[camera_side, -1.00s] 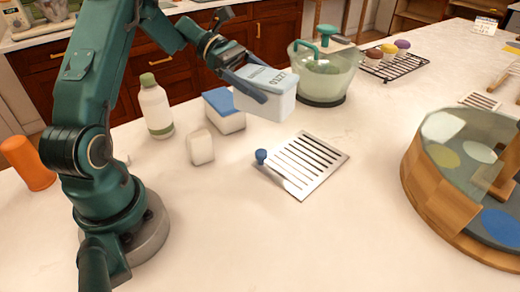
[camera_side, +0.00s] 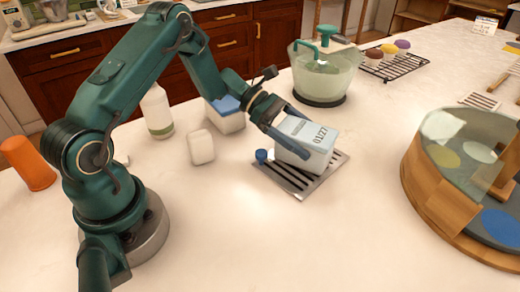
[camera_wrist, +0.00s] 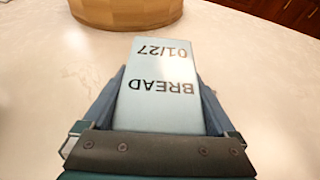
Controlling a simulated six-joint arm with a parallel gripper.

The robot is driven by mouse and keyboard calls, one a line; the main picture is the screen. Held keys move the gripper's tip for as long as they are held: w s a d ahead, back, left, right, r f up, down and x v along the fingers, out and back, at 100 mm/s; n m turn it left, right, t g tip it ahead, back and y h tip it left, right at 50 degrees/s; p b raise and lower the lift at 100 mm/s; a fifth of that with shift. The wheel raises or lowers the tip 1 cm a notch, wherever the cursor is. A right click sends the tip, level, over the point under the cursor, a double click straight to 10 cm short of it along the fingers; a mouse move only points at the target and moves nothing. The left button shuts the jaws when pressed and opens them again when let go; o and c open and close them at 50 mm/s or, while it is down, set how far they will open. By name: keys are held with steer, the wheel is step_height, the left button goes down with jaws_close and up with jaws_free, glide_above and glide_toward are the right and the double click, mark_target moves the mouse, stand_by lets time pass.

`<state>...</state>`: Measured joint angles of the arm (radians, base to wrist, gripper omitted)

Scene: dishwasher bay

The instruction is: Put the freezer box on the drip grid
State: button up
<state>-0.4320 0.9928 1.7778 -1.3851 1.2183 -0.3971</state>
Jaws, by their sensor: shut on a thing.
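The freezer box (camera_side: 306,146) is a white box with a pale blue lid; in the wrist view its lid (camera_wrist: 160,80) reads "BREAD 01/27". My gripper (camera_side: 290,132) is shut on it, with one finger along each side. The drip grid (camera_side: 296,182) is a slotted metal plate on the counter with a blue knob at its left corner. The box is over the grid and hides much of it. I cannot tell whether the box's underside touches the grid. The grid is not visible in the wrist view.
A blue-lidded box (camera_side: 226,113), a small white block (camera_side: 201,147) and a bottle (camera_side: 157,112) stand left of the grid. A salad spinner (camera_side: 325,72) stands behind it. A round wooden-sided container (camera_side: 436,193) is at right. The counter in front is clear.

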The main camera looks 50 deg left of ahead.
steer(key=shift+f, duration=0.15)
steer(key=o, duration=1.5)
